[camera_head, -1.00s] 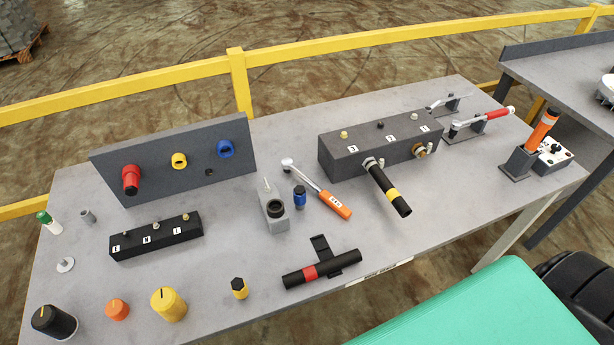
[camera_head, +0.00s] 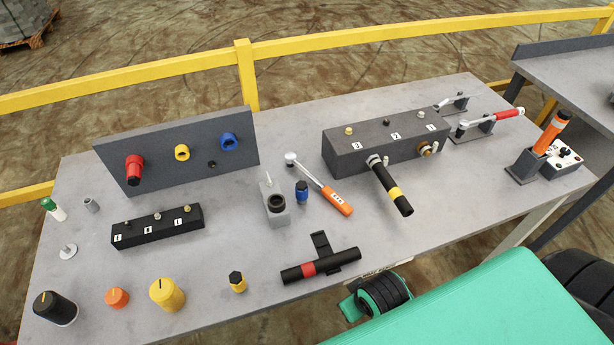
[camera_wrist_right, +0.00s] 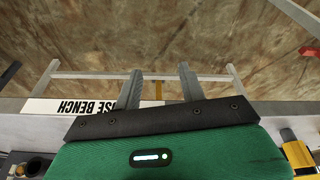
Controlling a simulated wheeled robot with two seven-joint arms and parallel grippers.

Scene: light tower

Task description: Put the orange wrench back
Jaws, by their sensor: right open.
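The orange wrench (camera_head: 335,199), a ratchet-headed wrench with an orange handle, lies flat on the grey bench. Its round silver head points to the back left and its handle to the front right. My right gripper (camera_wrist_right: 161,82) shows in the wrist view, with its two grey fingers apart and nothing between them, near the bench's front edge. Part of my right arm, green and black, shows below the front edge in the head view. Tool stands hold a red-handled wrench (camera_head: 496,118) and a silver tool (camera_head: 452,101) at the back right. My left gripper is out of view.
A dark block with a black, yellow-banded handle (camera_head: 391,190) stands right of the wrench. A blue-capped cylinder (camera_head: 301,192) and grey socket block (camera_head: 277,214) stand left. An orange tool (camera_head: 552,130) stands in a holder at right.

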